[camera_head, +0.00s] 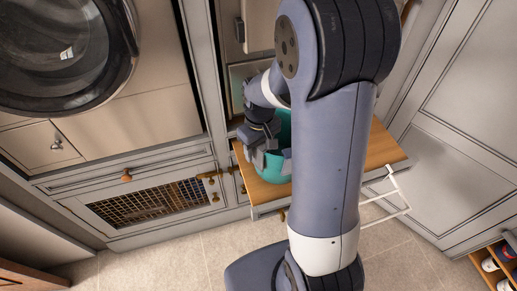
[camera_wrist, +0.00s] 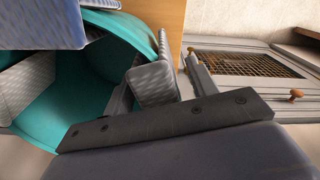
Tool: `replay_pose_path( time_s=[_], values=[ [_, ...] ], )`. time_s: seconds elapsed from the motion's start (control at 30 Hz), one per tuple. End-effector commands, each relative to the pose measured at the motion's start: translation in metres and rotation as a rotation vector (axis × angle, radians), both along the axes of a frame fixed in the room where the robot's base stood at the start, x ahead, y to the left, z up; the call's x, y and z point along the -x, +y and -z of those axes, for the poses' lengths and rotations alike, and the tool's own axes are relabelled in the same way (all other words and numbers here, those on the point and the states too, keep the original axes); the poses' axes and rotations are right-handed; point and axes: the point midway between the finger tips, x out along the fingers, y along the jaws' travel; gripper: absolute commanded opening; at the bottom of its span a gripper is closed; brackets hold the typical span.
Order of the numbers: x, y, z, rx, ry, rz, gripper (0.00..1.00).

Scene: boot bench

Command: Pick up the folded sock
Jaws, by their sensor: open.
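I cannot make out a folded sock for certain in either view. A teal round container (camera_head: 284,128) stands on the wooden top of a low bench, partly hidden behind my arm. My gripper (camera_head: 268,158) is open at the container's left side. In the wrist view, its grey ribbed finger pads stand apart at the container (camera_wrist: 100,98). The inside of the container shows only in part. A blue-grey shape with a pale ribbed face (camera_wrist: 45,22) fills the upper left corner there; I cannot tell what it is.
The wooden bench top (camera_head: 385,150) has a white wire frame (camera_head: 395,187) at its right end. A front-loading washer (camera_head: 60,50) and a cabinet with a lattice panel (camera_head: 150,203) stand left. A shoe rack (camera_head: 490,262) is at lower right. The tiled floor (camera_head: 150,268) is clear.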

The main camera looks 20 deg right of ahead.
Motion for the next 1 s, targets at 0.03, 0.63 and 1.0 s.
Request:
replay_pose_path(
  time_s=[0.03,0.63,1.0],
  values=[
    [0.0005,-0.0002,0.0065,0.0,0.003,0.001,0.55],
    [0.0,-0.0001,0.0142,0.0,-0.001,0.001,0.35],
    [0.0,-0.0001,0.014,0.0,-0.001,0.001,0.08]
  ],
)
